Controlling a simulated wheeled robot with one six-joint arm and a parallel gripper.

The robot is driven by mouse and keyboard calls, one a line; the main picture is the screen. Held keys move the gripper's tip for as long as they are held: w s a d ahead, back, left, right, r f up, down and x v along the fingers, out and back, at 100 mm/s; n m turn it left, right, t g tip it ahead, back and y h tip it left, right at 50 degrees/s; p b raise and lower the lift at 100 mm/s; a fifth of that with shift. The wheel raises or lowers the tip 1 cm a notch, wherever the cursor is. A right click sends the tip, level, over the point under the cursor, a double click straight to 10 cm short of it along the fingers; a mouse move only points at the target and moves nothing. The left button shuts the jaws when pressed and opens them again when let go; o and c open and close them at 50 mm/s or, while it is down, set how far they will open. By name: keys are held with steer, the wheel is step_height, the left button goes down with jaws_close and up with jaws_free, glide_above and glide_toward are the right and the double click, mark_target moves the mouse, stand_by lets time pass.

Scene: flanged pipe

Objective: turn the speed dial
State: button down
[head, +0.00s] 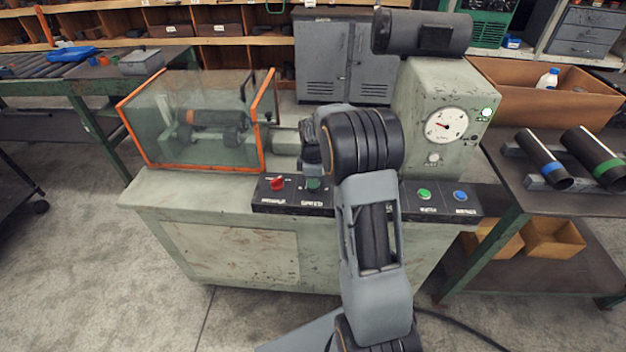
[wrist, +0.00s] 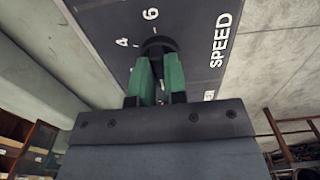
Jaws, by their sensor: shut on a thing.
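The speed dial (wrist: 158,43) is a round black knob on a dark panel (wrist: 187,20) in the wrist view. The white word SPEED and the numbers 4 and 6 are printed around it. My gripper (wrist: 159,60) has green fingers, one on each side of the dial, and is shut on it. The dial's pointer is hard to make out, as the fingers cover part of the knob. In the head view my arm hides the dial and my gripper; the control panel (head: 263,204) shows on both sides of the arm.
The panel also carries a red knob (head: 277,184), a dark green knob (head: 313,184), a green button (head: 424,194) and a blue button (head: 460,196). A clear guard with orange edges (head: 264,125) and a round gauge (head: 446,125) stand above. Pipes (head: 545,158) lie at right.

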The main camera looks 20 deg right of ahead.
steer(key=shift+w+r, duration=0.2)
steer(key=c, duration=1.3)
jaws_free()
steer(key=shift+a, duration=0.1)
steer(key=shift+o, duration=0.7)
steer(key=shift+f, duration=0.15)
steer(key=shift+s, duration=0.1)
step_height(320, 180, up, 14)
